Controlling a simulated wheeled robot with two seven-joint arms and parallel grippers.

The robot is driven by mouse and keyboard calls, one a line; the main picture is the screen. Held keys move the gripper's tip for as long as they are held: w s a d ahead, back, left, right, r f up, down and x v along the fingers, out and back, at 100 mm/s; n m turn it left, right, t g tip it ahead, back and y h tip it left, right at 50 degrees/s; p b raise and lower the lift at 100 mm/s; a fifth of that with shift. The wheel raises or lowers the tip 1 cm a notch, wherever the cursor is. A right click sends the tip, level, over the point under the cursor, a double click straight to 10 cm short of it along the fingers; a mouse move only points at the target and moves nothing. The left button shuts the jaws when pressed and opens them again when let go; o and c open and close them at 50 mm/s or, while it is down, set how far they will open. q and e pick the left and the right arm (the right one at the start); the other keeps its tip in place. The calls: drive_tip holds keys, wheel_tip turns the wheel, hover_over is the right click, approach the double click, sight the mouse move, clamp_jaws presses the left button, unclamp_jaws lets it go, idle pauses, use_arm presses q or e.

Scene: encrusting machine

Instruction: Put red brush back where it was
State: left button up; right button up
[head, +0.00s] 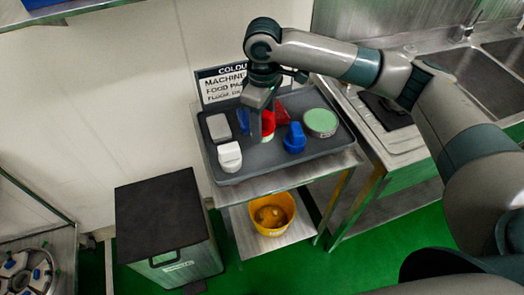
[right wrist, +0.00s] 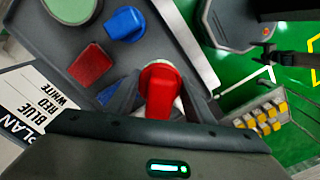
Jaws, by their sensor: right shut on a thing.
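The red brush (head: 268,121) is at the middle of the grey tray (head: 262,166), which stands on a metal cart. My right gripper (head: 262,131) reaches down from above and is shut on the brush. In the right wrist view the red brush (right wrist: 161,92) sits between the two fingers, its handle toward the palm. I cannot tell whether its bristles touch the tray. A blue brush (head: 294,138) stands to its right and a white brush (head: 229,156) to its lower left. My left gripper is not in view.
Red (right wrist: 88,66), blue (head: 243,121) and white (head: 219,127) blocks lie along the tray's back, with a round green-topped container (head: 320,123) at right. A sign (head: 223,84) stands behind. A yellow bucket (head: 272,214) sits below. The tray's front strip is bare.

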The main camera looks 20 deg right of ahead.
drive_tip(key=p, duration=0.1)
hover_over(263, 155)
wheel_tip(263, 155, down, 5)
drive_tip(key=shift+r, duration=0.15)
drive_tip(key=shift+f, duration=0.5)
drive_tip(key=shift+f+p, duration=0.45)
drive_tip(key=shift+f, duration=0.05)
drive_tip(key=shift+f+p, duration=0.3)
drive_tip(key=shift+f, duration=1.05)
drive_tip(key=o, duration=1)
drive_tip(key=shift+f, duration=0.15)
